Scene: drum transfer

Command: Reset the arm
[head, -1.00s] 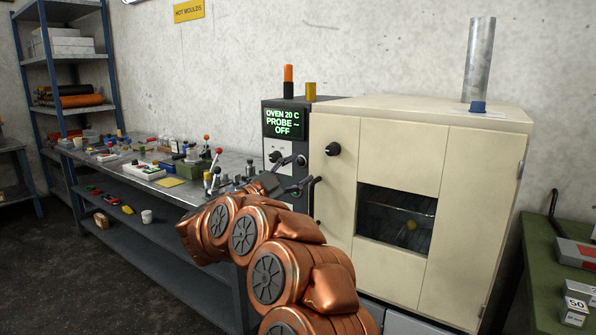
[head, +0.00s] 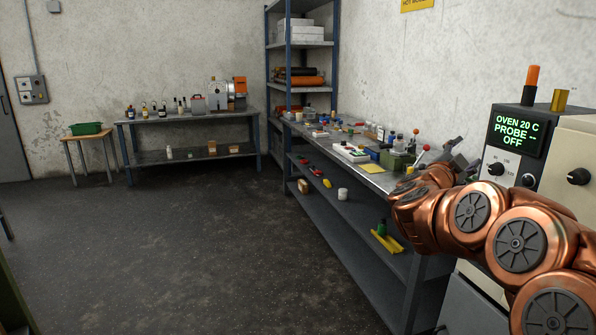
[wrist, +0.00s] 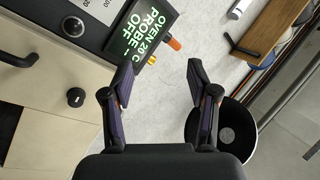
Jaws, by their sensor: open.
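My copper arm (head: 480,213) reaches in from the right edge of the head view and is bent at its joints. My gripper shows in the wrist view (wrist: 160,95) with its two dark fingers spread wide and nothing between them. In the head view the gripper (head: 452,152) is mostly hidden behind the arm, near the end of the long bench. The oven's control panel (head: 516,131) reads "OVEN 20 C PROBE -- OFF". It also shows tilted in the wrist view (wrist: 138,30), beyond the left finger.
A long steel bench (head: 384,181) with many small items runs along the wall beside my arm. A blue shelf rack (head: 301,50) stands behind it. A second bench (head: 190,118) and a small table with a green tray (head: 85,128) stand farther back. The dark floor (head: 200,240) is clear.

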